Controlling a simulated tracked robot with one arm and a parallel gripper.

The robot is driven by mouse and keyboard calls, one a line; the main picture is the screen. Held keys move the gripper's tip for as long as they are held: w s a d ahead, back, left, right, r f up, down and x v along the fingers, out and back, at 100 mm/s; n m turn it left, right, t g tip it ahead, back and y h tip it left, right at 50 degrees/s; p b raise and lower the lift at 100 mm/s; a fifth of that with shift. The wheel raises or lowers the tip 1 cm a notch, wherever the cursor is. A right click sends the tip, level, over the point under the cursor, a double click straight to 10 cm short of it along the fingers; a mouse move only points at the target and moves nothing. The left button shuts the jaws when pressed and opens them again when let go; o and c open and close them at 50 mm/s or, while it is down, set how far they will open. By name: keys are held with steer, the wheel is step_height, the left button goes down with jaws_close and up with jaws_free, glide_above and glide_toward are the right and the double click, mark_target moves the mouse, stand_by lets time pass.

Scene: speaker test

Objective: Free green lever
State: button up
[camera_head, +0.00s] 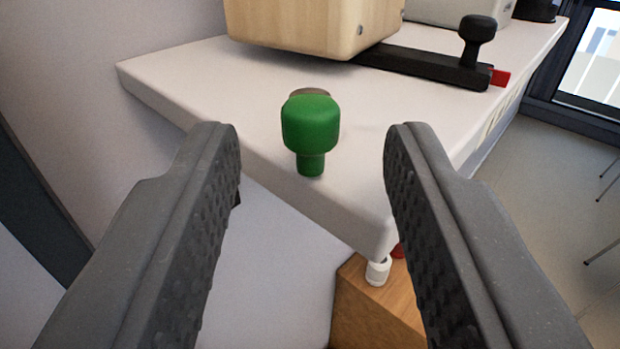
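The green lever (311,128) shows as a rounded green knob on a short, narrower green stem. It is near the front edge of a white tabletop (200,80), and a small brownish round part shows just behind its top. My gripper (312,140) is open, with one dark, ridged finger on each side of the picture. The green knob appears between the two fingertips with a gap on both sides, and neither finger touches it. How far the fingertips are from the knob in depth is hard to tell.
A wooden block (310,25) stands on the tabletop behind the knob. A black bar with an upright black knob (478,38) and a red end (501,77) lies to its right. Below the table corner are a white cylindrical piece (377,272) and a wooden box (375,315).

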steer(key=s+b, duration=0.1)
steer(key=s, duration=0.7)
steer(key=shift+d, duration=0.15)
